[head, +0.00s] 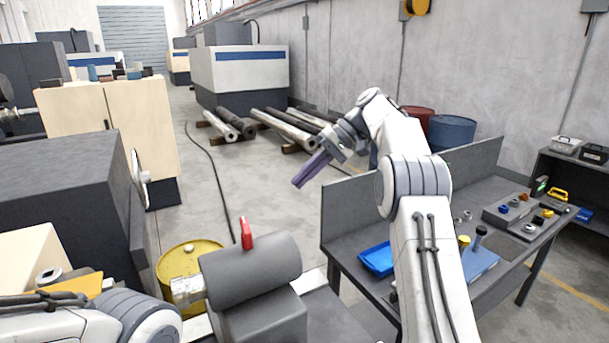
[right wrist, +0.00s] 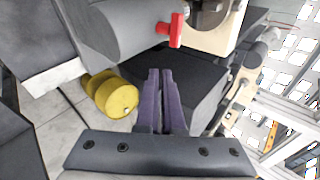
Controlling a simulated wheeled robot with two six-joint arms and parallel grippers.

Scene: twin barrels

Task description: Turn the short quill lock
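The short quill lock appears to be the red lever (head: 246,233) that stands up from the top of the grey tailstock barrel (head: 252,268). The red lever also shows in the right wrist view (right wrist: 174,31), near the top and beyond my fingertips. My right gripper (head: 299,182) is up in the air, to the right of the lever and apart from it in the head view. Its purple fingers (right wrist: 160,74) lie close together and hold nothing. My left arm comes in at the lower left of the head view. Its gripper does not show there.
A yellow drum (head: 190,258) stands beside the tailstock. A grey workbench (head: 345,215) on the right holds a blue tray (head: 377,260) and small parts. A large dark machine block (head: 75,190) stands at left. The floor between the block and the bench is mostly clear.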

